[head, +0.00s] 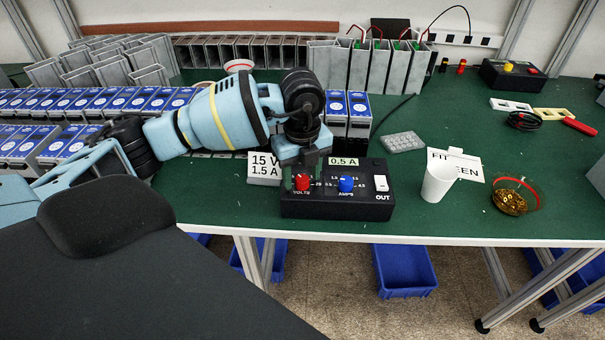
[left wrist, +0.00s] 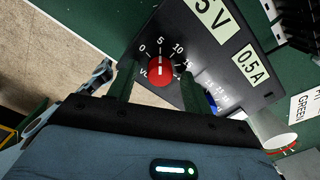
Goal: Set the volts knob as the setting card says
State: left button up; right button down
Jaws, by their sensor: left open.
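The black power box (head: 330,207) stands near the table's front edge with a red volts knob (head: 302,183), a blue amps knob (head: 346,184) and a white output switch (head: 381,184). The setting card (head: 264,166) behind its left end reads 15 V, 1.5 A. My left gripper (head: 302,175) is over the volts knob, pointing down. In the left wrist view its open fingers (left wrist: 158,76) stand on either side of the red knob (left wrist: 160,70), apparently with gaps. The knob's white line seems to point near 5 on the 0 to 15 scale.
A white cup (head: 438,184) and a glass bowl of small brass parts (head: 515,197) are to the right. Blue-fronted modules (head: 90,100) fill the left. Green table shows bare around the grey keypad-like tray (head: 403,142).

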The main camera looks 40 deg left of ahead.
pick_arm(q)
jog(key=shift+f, duration=0.25)
pick_arm(e)
jog(key=shift+a, duration=0.1)
pick_arm(q)
jog(key=c, duration=1)
